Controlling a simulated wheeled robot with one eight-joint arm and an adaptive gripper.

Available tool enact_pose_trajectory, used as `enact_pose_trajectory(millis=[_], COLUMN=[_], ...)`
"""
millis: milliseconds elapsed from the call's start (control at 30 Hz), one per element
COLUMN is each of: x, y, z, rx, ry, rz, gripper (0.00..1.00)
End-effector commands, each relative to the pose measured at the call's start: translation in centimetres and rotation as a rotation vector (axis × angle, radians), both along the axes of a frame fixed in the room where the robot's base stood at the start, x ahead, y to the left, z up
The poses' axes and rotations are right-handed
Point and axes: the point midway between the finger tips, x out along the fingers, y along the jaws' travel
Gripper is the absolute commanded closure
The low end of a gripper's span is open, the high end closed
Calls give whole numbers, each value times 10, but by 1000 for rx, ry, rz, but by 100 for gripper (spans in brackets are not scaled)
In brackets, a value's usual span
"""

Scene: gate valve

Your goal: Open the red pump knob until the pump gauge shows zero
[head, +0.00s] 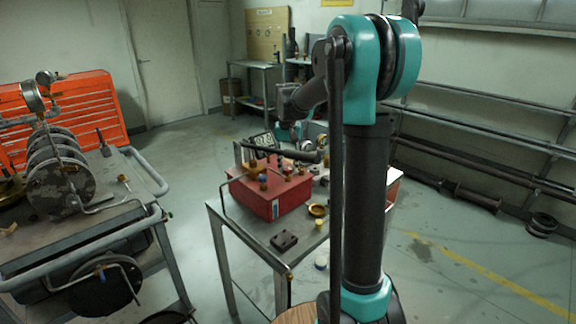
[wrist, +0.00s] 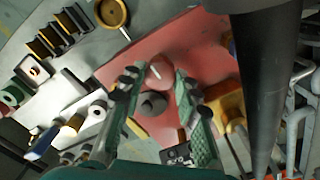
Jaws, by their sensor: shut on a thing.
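The red pump (head: 270,195) is a red box on a metal table, and its red top (wrist: 205,55) fills the middle of the wrist view. The round red knob (wrist: 158,72), with a white mark, sits between the fingertips of my gripper (wrist: 160,79), which is shut on it. A grey round part (wrist: 153,104) lies just below the knob in the wrist view. A dark panel with pale digits (wrist: 176,156) shows at the bottom, partly hidden; I cannot read it as the gauge for sure. In the head view my arm partly hides the knob.
The table (head: 245,225) also bears a dark block (head: 284,241) and a brass dish (head: 318,210). A long bar (wrist: 265,80) passes close at the right in the wrist view. A cart (head: 85,235) with discs stands left.

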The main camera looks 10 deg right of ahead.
Motion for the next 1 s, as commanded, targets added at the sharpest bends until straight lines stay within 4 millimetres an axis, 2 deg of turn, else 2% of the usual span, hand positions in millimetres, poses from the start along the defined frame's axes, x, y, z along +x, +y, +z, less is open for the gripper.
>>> enact_pose_trajectory(millis=[267, 1000], x=[0, 0], y=[0, 0], z=[0, 0], rx=[0, 0], ry=[0, 0], rz=[163, 860], gripper=[98, 98])
